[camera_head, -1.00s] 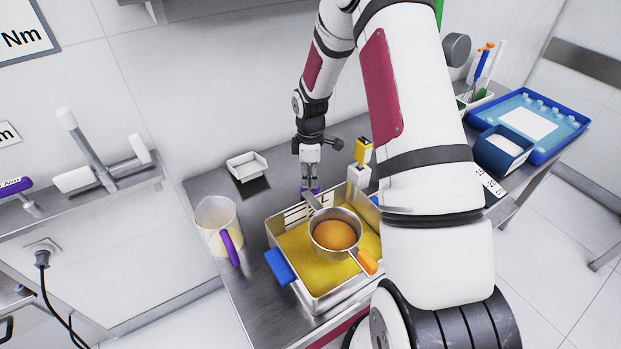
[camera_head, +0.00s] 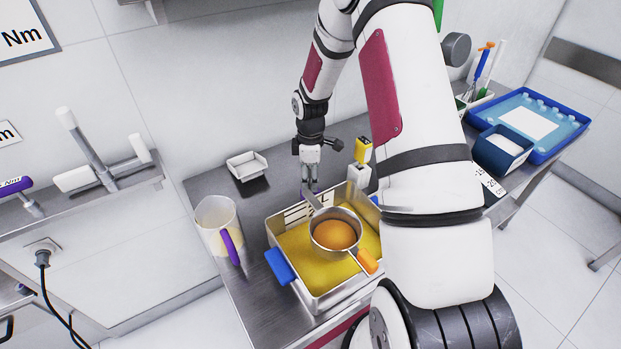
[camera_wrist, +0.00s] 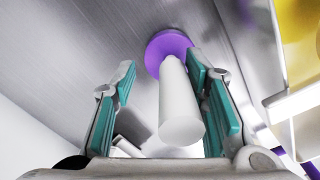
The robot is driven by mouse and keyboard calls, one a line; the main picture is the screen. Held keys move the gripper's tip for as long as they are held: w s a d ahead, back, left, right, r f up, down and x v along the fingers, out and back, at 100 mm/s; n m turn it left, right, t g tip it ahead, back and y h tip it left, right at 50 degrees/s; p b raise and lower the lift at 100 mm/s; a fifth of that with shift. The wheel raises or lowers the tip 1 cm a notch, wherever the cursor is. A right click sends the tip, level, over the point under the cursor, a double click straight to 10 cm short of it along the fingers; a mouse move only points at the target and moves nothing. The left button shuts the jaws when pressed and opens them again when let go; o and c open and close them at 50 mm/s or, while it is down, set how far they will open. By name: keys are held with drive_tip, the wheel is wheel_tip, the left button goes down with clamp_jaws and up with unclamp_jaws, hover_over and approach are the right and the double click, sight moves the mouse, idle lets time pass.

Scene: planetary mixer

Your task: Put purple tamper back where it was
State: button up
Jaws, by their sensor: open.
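The purple tamper shows in the wrist view as a purple disc (camera_wrist: 166,48) with a white cylindrical handle (camera_wrist: 181,105). Its disc is at the bare steel table top, and the handle points toward the wrist camera. My gripper (camera_wrist: 160,62) is open, with its teal-padded fingers on either side of the tamper. The handle is nearer the right finger; I cannot tell whether they touch.
The steel pan (camera_head: 275,238) holds yellow material and a sieve (camera_head: 345,215) with an orange ball-like mass. A jug (camera_head: 212,222) with a purple handle stands left. A small white tray (camera_head: 246,163) is behind, and a yellow-topped white block (camera_head: 362,165) is right of my gripper.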

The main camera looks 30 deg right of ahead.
wheel_tip(320, 180, up, 11)
drive_tip(key=shift+r, duration=0.1)
drive_tip(key=s+a+r+m+t, duration=0.1)
drive_tip(key=s+a+r+m, duration=0.1)
drive_tip(key=s+a+r, duration=0.3)
drive_tip(key=s+a+r+m+h, duration=0.1)
drive_tip(key=s+r+m, duration=0.15)
drive_tip(key=r, duration=0.45)
drive_tip(key=s+a+r+m+t, duration=0.1)
drive_tip(key=s+a+r, duration=0.25)
drive_tip(key=r, duration=0.25)
drive_tip(key=s+a+r+m+t, duration=0.1)
drive_tip(key=s+a+r+m, duration=0.1)
drive_tip(key=s, duration=0.6)
drive_tip(key=s+a+r+m+t+y, duration=0.1)
drive_tip(key=s+a+m, duration=0.2)
drive_tip(key=s, duration=0.6)
drive_tip(key=shift+s+a+r+m, duration=0.2)
drive_tip(key=shift+a+r+m, duration=0.05)
drive_tip(key=shift+r+m, duration=0.15)
